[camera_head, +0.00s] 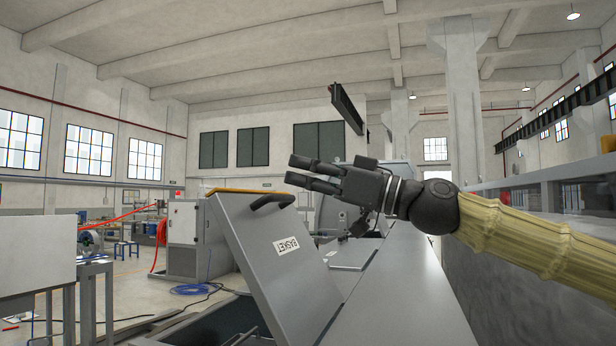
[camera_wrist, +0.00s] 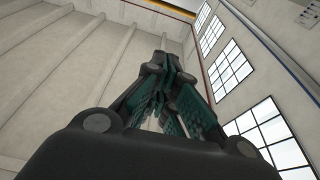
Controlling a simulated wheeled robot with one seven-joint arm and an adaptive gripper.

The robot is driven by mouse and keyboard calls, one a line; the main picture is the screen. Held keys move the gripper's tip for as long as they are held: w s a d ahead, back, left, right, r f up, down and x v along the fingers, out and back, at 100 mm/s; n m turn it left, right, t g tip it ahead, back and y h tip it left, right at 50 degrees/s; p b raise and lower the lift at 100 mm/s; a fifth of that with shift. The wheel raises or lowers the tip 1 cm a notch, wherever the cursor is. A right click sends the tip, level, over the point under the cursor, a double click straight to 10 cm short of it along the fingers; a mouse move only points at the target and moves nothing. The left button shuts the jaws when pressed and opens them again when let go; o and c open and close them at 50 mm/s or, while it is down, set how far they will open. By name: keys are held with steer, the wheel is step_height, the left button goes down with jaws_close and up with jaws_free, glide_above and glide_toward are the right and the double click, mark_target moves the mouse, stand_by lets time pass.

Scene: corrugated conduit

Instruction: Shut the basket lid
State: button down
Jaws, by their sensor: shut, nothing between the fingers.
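The basket lid (camera_head: 278,262) is a grey metal panel with a white label, raised and tilted open in the head view. A dark curved handle (camera_head: 272,201) sits at its top edge. Below the lid is a dark opening of the basket (camera_head: 222,325). My gripper (camera_head: 290,171) points left, above and slightly right of the handle, apart from the lid. Its fingers are together and empty; the wrist view shows the closed fingertips (camera_wrist: 165,62) against ceiling and windows. The lid does not show in the wrist view.
A long grey machine top (camera_head: 405,290) runs right of the lid. A grey cabinet (camera_head: 183,240) stands behind on the left, and a white box on a stand (camera_head: 35,250) is at far left. Blue hose (camera_head: 190,289) lies on the floor. The air around my gripper is mostly free.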

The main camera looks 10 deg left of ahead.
steer(key=w+a+p, duration=0.1)
steer(key=a, duration=0.2)
steer(key=w+a+p, duration=0.2)
steer(key=a, duration=0.1)
steer(key=w+a+f+p, duration=0.1)
steer(key=a, duration=0.3)
steer(key=shift+w, duration=0.2)
steer(key=shift+f, duration=0.15)
steer(key=shift+s+a, duration=0.1)
steer(key=shift+s, duration=0.25)
steer(key=shift+w, duration=0.25)
steer(key=shift+p, duration=0.3)
steer(key=shift+s+a, duration=0.1)
